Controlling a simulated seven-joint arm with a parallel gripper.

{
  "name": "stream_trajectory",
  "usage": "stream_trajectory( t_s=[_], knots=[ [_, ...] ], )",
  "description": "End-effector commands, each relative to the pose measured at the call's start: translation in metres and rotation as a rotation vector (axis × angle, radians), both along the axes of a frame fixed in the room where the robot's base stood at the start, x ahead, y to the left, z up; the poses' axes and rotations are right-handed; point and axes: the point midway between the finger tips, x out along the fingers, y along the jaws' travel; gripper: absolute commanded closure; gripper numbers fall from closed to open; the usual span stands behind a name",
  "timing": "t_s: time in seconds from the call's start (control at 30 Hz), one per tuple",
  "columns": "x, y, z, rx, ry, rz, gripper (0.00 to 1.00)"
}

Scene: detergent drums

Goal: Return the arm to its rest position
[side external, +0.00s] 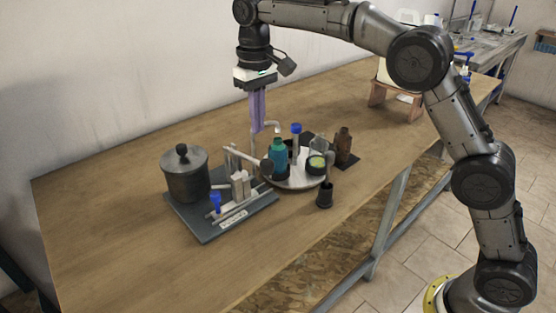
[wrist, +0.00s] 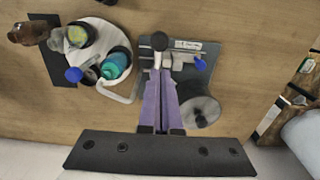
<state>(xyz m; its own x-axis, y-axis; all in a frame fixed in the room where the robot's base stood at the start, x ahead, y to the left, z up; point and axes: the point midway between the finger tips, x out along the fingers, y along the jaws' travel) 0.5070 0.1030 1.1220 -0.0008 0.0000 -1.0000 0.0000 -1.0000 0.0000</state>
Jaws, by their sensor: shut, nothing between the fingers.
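My gripper (side external: 257,128) hangs from the arm above the table, pointing down, behind the round tray. Its two long purple fingers are together with nothing between them. In the wrist view the fingers (wrist: 162,75) reach up the middle of the picture, over the edge of the dark board with the grey pot. In the side external view the fingertips are close to the bent handle of the round tray in the picture; I cannot tell the exact gap.
A dark board (side external: 205,236) carries a lidded grey pot (side external: 185,178), a blue-topped item and a ball-ended rod. A round tray (side external: 292,182) holds a teal bottle (side external: 279,160) and jars. A brown bottle (side external: 343,147) stands beyond. The table's left front (side external: 110,240) is clear.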

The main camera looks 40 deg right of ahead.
Motion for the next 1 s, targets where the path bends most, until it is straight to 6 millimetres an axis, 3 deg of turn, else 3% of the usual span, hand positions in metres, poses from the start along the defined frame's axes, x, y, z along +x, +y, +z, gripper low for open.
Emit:
stream_trajectory(
  t_s=[0.33,0.47,0.57,0.7,0.83,1.0],
  knots=[
    [0.000,-0.002,0.003,0.001,-0.003,-0.004,1.00],
    [-0.006,-0.011,0.034,0.012,-0.061,-0.018,1.00],
    [-0.027,-0.023,0.068,0.020,-0.109,-0.036,1.00],
    [-0.075,-0.045,0.105,0.028,-0.169,-0.063,1.00],
    [-0.122,-0.061,0.123,0.033,-0.224,-0.078,1.00],
    [-0.185,-0.079,0.126,0.036,-0.297,-0.088,1.00]
  ],
)
